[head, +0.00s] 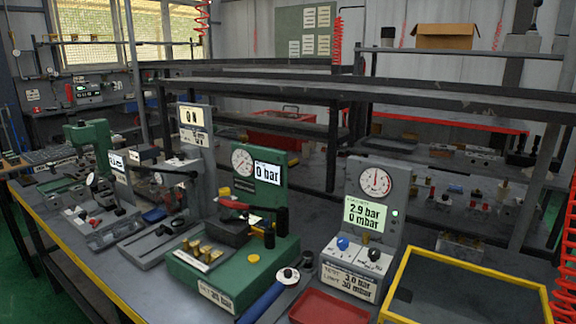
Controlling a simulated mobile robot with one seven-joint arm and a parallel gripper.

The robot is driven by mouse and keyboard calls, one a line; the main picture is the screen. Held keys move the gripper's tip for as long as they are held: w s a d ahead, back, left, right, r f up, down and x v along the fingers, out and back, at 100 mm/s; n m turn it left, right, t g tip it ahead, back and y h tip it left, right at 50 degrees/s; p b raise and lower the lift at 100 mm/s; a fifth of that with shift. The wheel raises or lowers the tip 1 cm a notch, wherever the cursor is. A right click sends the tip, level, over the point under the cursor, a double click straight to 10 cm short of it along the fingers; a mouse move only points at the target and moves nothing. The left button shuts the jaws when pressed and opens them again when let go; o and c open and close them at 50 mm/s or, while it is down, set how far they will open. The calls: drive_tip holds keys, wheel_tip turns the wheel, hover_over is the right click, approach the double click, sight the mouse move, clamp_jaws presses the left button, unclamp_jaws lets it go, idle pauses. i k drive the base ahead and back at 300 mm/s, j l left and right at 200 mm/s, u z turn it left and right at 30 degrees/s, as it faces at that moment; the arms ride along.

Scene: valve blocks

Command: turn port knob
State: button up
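A grey test block (371,225) stands at the right of the bench. It has a round dial gauge (376,183) and a lit display (365,214) reading 2.9 bar and 0 mbar. On its sloped front are a blue knob (342,243), a black knob (374,254) and a small brass piece (365,239) between them. I cannot tell which is the port knob, as the labels beside them are too small to read. My gripper does not show in the head view.
A green block (232,270) with a red-handled lever and a 0 bar display stands left of the grey one. A red tray (330,307) and blue-handled tool (262,302) lie in front. A yellow-rimmed bin (470,262) stands at the right.

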sight(343, 243)
drive_tip(key=i+z, duration=0.25)
drive_tip(key=z, duration=0.15)
drive_tip(key=i+j+z, duration=0.15)
drive_tip(key=z, duration=0.2)
drive_tip(key=i, duration=0.1)
